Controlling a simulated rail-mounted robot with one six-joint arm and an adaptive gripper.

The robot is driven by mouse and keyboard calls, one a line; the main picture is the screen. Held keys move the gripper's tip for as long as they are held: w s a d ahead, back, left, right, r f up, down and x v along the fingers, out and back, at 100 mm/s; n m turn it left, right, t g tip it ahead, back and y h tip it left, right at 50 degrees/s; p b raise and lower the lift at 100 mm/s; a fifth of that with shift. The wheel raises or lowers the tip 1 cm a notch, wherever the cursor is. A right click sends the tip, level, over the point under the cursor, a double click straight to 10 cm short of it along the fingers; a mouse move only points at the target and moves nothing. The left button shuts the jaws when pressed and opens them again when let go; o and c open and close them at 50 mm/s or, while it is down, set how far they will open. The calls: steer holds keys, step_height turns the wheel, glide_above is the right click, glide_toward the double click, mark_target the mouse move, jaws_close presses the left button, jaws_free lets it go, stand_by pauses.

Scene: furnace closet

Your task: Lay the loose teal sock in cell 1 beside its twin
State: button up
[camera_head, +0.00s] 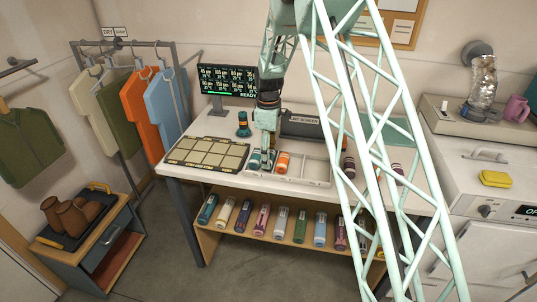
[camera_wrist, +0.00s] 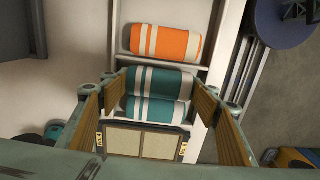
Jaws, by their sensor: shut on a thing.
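My gripper (camera_wrist: 158,84) is shut on a rolled teal sock (camera_wrist: 160,82) with white stripes, held crosswise between its fingertips. A second teal striped sock (camera_wrist: 158,112) lies right beside it, parallel, in the wrist view. In the head view, my gripper (camera_head: 264,153) points down at the left end of the white divided tray (camera_head: 300,181). The teal socks (camera_head: 254,162) show there around the fingers, at the left cell. An orange striped sock (camera_wrist: 166,42) lies in the neighbouring cell, past a white divider. Whether the held sock touches the cell floor cannot be told.
A dark-framed board with beige panels (camera_head: 208,153) lies left of the tray. A lint screen box (camera_head: 300,126) is behind the tray. The tray's cells right of the orange sock look empty, partly hidden by my arm.

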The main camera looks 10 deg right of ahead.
steer(key=shift+f, duration=0.4)
steer(key=o, duration=0.5)
steer(key=shift+o, duration=0.8)
steer(key=o, duration=0.4)
steer(key=shift+r, duration=0.1)
